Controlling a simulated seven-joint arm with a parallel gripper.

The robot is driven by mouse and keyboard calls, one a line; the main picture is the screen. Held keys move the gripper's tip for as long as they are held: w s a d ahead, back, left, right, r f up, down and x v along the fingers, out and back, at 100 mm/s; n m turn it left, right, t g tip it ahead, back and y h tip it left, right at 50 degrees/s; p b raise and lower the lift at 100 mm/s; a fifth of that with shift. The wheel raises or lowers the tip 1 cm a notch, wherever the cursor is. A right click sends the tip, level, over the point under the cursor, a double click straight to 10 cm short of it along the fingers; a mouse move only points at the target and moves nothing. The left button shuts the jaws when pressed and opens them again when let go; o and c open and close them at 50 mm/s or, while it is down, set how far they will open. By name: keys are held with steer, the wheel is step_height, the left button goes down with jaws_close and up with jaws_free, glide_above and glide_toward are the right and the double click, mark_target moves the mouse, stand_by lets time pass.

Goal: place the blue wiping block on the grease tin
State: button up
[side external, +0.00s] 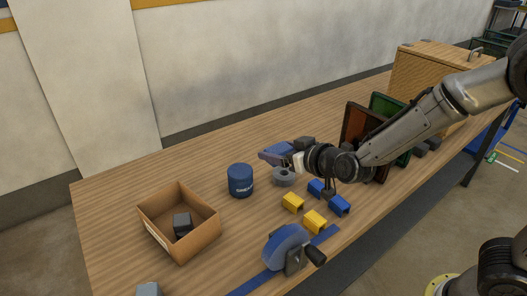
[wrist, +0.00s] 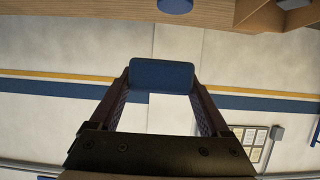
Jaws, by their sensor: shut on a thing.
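The blue wiping block (wrist: 162,75) is pinched between the two fingertips of my gripper (wrist: 162,84) in the wrist view. In the side external view, my gripper (side external: 281,151) is level above the table, and the block (side external: 271,153) shows at its end. Part of a blue round thing, likely the tin (wrist: 175,5), shows at the top edge of the wrist view.
An open cardboard box (side external: 179,222) holding a dark block is left of the tin. Yellow blocks (side external: 315,221), blue blocks (side external: 340,205) and a grey round part (side external: 284,178) lie near my gripper. A blue wheel-like tool (side external: 286,247) is in front. Upright brown and green panels stand right.

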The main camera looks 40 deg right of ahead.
steer(key=shift+v, duration=0.85)
steer(key=shift+w+d+r, duration=0.2)
steer(key=shift+w, duration=0.1)
steer(key=a+x, duration=0.2)
steer(key=x, duration=0.8)
glide_above(240, 171)
step_height(240, 171, down, 6)
steer(key=shift+d+r, duration=0.1)
steer(key=shift+f, duration=1.65)
